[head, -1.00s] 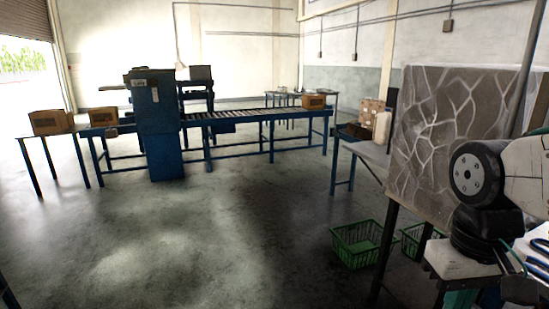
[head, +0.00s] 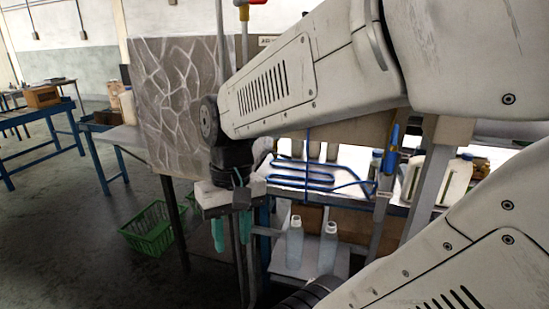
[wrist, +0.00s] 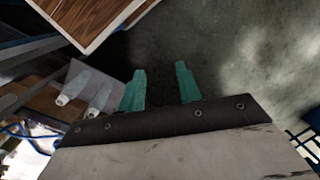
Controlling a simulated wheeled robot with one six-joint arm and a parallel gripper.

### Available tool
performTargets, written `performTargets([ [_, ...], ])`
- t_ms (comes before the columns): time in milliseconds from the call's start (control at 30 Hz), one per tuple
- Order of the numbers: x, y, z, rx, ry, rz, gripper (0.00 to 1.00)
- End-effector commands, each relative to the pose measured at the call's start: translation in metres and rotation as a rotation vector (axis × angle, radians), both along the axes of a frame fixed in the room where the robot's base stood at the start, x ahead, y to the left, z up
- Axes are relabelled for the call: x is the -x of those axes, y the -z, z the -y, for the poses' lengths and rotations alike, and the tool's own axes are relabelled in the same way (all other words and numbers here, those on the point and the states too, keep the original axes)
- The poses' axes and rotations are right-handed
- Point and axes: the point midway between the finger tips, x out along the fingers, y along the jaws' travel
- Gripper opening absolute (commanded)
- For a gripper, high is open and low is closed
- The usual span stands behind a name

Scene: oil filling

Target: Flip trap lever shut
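A blue upright lever (head: 392,150) stands on a post at the right of the bench in the head view. A red handle (head: 256,2) on a yellow and grey pipe is cut off at the top edge. I cannot tell which of them is the trap lever. My gripper (head: 232,232) hangs pointing down in front of the bench, left of the blue lever and well below the red handle. In the wrist view its two teal fingers (wrist: 160,88) are apart with nothing between them. Neither lever shows in the wrist view.
Two pale bottles (head: 295,242) stand on a low shelf right of my gripper. Blue tubing (head: 320,172) lies on the bench. A white jug (head: 455,183) stands at the right. A green basket (head: 150,230) is on the floor at the left. A stone-patterned panel (head: 170,110) stands behind.

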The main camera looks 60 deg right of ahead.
Motion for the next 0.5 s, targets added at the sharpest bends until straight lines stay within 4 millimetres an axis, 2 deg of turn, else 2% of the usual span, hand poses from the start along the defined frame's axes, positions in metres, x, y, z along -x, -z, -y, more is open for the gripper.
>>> performTargets([
  [100, -0.016, 0.015, 0.018, -0.167, 0.228, -0.024, 0.34],
  [267, -0.048, 0.030, 0.050, -0.416, 0.543, 0.029, 0.34],
  [367, -0.071, 0.037, 0.085, -0.572, 0.760, 0.114, 0.34],
  [467, -0.089, 0.043, 0.136, -0.720, 0.997, 0.238, 0.34],
  [500, -0.094, 0.046, 0.161, -0.775, 1.097, 0.302, 0.34],
])
